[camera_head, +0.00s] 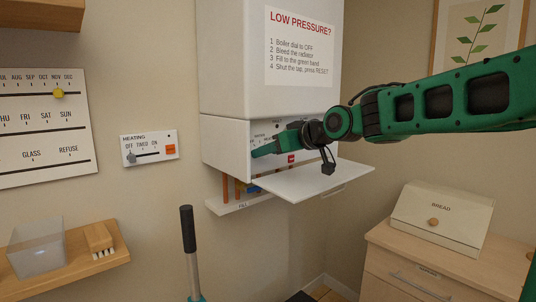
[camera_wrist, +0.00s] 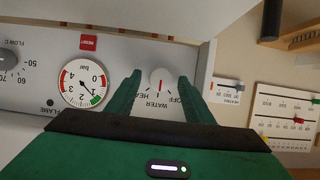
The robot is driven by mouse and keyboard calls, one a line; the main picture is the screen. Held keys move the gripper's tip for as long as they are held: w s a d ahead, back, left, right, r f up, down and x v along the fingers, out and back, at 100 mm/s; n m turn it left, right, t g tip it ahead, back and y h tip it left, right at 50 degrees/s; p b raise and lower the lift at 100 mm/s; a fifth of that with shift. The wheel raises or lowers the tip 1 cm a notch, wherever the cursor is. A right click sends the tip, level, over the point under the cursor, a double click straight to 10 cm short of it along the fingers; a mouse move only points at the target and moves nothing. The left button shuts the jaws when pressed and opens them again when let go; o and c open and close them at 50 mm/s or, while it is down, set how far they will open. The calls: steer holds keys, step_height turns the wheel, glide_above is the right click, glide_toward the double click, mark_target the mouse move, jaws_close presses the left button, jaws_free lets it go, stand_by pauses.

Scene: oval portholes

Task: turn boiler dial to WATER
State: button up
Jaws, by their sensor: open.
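The boiler dial (camera_wrist: 161,78) is a pale round knob with a red pointer line, on the white control panel. The pointer runs downward in the wrist view, near the upside-down word WATER (camera_wrist: 155,103). The word OFF lies to its right and HEAT to its left. My gripper (camera_wrist: 160,76) is open, with one green finger on each side of the dial. I cannot tell if either finger touches it. In the head view my gripper (camera_head: 256,153) reaches into the boiler (camera_head: 225,148) below its upper casing and hides the dial.
The boiler's white flap (camera_head: 315,182) hangs open below my gripper. A pressure gauge (camera_wrist: 83,83), a red reset button (camera_wrist: 88,42) and a flow knob (camera_wrist: 8,60) sit beside the dial. Pipes (camera_head: 228,187) run underneath. A heating control (camera_head: 150,147) is on the left wall.

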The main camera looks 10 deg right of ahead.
steer(key=v, duration=1)
steer(key=shift+s+d, duration=0.25)
